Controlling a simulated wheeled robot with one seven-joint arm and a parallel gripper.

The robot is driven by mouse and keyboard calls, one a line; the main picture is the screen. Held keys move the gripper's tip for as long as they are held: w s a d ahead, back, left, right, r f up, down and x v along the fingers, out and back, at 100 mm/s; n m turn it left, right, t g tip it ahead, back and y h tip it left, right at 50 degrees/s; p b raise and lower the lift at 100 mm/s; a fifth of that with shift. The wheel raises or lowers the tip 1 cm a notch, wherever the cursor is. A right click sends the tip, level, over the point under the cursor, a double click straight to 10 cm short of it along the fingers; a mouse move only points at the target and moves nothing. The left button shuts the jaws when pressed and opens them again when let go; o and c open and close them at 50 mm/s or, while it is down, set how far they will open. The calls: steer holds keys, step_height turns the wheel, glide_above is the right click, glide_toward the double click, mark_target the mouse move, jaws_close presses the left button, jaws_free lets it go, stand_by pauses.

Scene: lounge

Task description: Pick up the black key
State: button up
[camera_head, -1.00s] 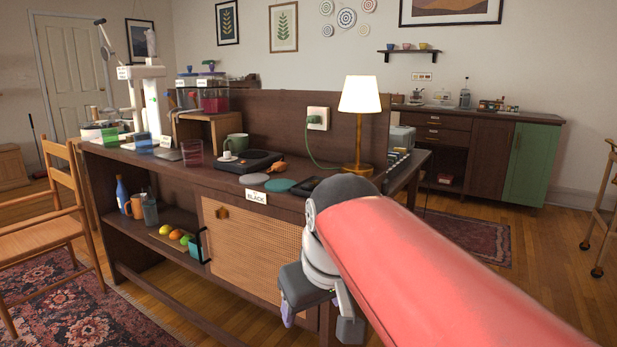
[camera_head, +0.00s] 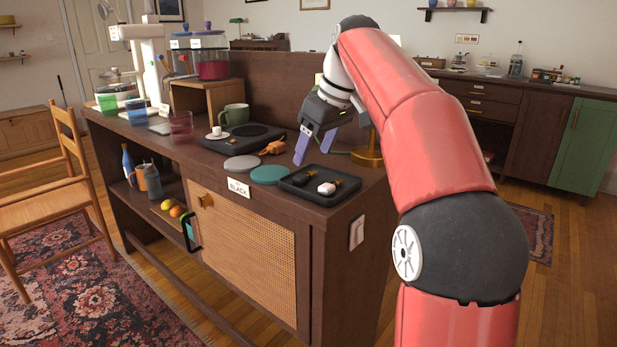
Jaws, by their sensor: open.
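A black tray (camera_head: 291,187) lies on the near right end of the dark wooden counter. In it is a small dark item with a gold-coloured part, which looks like the black key (camera_head: 311,172), though it is too small to be sure. A white item (camera_head: 326,188) with a gold-coloured part beside it lies nearer the front of the tray. My gripper (camera_head: 313,156) is open and empty, fingers pointing down, just above and behind the tray. It does not appear to touch the tray or its contents.
Two round discs, grey (camera_head: 241,163) and green (camera_head: 270,175), lie left of the tray. An orange-brown object (camera_head: 273,148), a black turntable-like plate (camera_head: 262,131) and a green mug (camera_head: 235,114) stand behind. A brass lamp base (camera_head: 368,158) is close right of my gripper. A "BLACK" label (camera_head: 238,187) is on the counter front.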

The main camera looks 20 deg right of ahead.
mark_target(306, 173)
steer(key=b+x, duration=0.1)
steer(key=x, duration=0.4)
steer(key=shift+s, duration=0.1)
steer(key=c, duration=0.6)
steer(key=shift+r, duration=0.1)
